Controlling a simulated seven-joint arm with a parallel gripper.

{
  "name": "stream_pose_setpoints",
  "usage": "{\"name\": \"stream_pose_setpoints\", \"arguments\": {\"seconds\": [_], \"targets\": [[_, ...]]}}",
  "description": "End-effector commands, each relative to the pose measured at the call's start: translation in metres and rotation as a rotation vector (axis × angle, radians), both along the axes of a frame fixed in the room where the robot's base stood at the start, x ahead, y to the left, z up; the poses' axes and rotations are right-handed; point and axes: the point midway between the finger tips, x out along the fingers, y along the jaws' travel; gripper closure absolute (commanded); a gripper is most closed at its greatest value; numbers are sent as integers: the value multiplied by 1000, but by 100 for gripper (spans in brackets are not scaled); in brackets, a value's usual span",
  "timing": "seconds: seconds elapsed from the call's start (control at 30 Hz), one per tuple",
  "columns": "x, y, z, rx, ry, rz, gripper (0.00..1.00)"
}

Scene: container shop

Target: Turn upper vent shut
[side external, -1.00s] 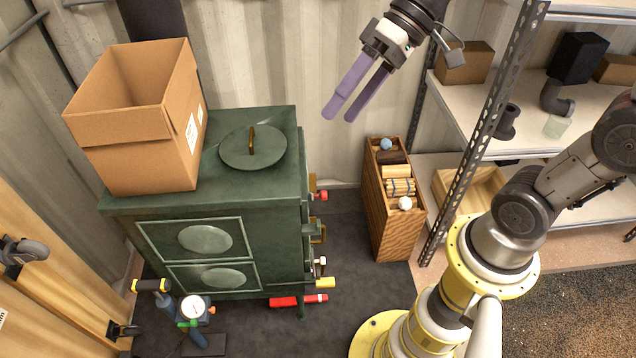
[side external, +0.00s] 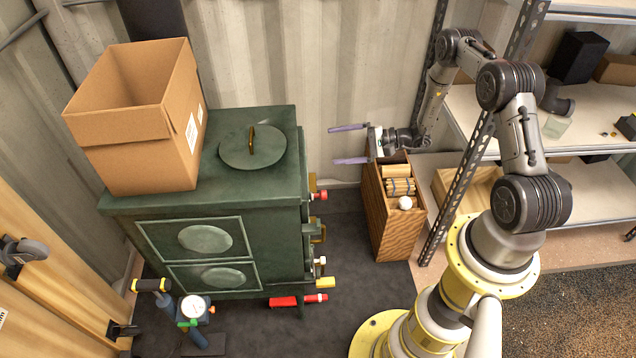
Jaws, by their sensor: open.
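The dark green stove (side external: 215,270) stands left of centre with a round lid on top. On its right side are small fittings seen nearly edge-on. The upper one is a red knob (side external: 320,195), which I take for the upper vent's knob. Its turn position cannot be made out. My gripper (side external: 332,145) is open and empty, its two purple fingers pointing left toward the stove. In the picture it is above and slightly right of the red knob, apart from it.
A cardboard box (side external: 150,150) stands on the stove. A wooden crate (side external: 392,232) stands right, near my wrist. Metal shelving (side external: 500,115) is behind my arm.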

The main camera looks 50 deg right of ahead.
Motion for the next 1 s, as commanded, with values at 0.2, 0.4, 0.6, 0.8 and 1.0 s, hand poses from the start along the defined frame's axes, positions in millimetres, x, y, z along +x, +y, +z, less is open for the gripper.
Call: {"name": "stream_pose_setpoints", "arguments": {"seconds": [0.2,0.4,0.6,0.8,1.0], "targets": [[-58,-8,-89,148,140,-139,0],[-75,-12,-107,188,170,-185,0],[-57,0,-112,187,171,-180,0],[-24,18,-123,185,170,-178,0],[9,35,-133,185,169,-178,0]]}}
